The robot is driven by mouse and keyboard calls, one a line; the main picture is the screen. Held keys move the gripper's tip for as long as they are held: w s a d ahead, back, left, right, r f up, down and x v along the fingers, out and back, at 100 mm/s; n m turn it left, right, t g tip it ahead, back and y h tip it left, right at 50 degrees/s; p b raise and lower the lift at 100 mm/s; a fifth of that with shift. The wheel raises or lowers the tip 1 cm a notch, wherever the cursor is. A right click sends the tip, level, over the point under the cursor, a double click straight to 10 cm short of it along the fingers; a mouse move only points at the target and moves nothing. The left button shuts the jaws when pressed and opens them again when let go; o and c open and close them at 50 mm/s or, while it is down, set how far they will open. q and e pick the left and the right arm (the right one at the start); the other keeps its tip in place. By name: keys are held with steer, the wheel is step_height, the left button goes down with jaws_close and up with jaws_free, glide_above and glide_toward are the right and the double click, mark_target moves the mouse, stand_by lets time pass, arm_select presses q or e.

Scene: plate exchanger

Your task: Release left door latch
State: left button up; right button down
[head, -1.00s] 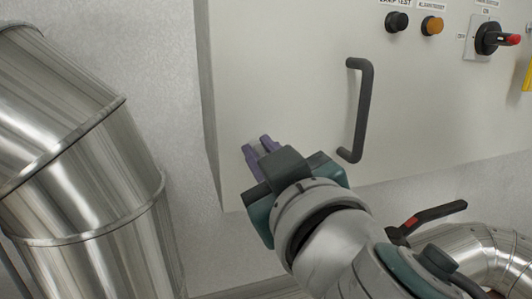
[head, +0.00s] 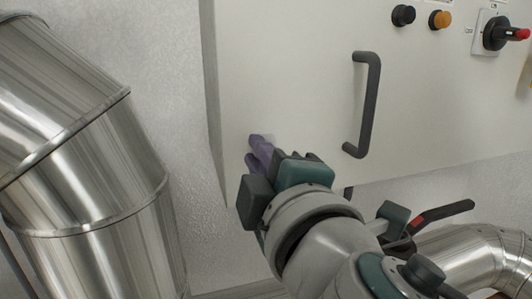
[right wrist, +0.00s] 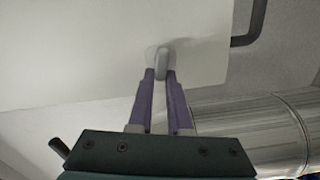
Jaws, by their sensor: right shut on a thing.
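The left door latch (right wrist: 161,64) is a small light-grey piece on a round base on the cabinet face, seen in the right wrist view. My right gripper (right wrist: 161,77) has its purple fingers on either side of the latch and is shut on it. In the head view the right gripper (head: 260,150) is at the lower left of the cabinet door (head: 290,80), its fingertips at the panel. There the fingers hide the latch. My left gripper is not in view.
A dark bar handle (head: 367,105) stands out from the door right of the gripper. Buttons (head: 403,15) and a rotary switch (head: 497,33) are at upper right. A large metal pipe (head: 80,140) fills the left. A red-marked lever (head: 440,213) is at lower right.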

steer(key=shift+f+n, duration=0.2)
steer(key=shift+n, duration=1.1)
steer(key=c, duration=0.8)
jaws_free()
steer(key=shift+c, duration=0.2)
steer(key=shift+s, duration=0.1)
steer(key=b+v, duration=0.1)
steer(key=v, duration=0.8)
steer(key=shift+s+b, duration=0.35)
steer(key=shift+b, duration=0.05)
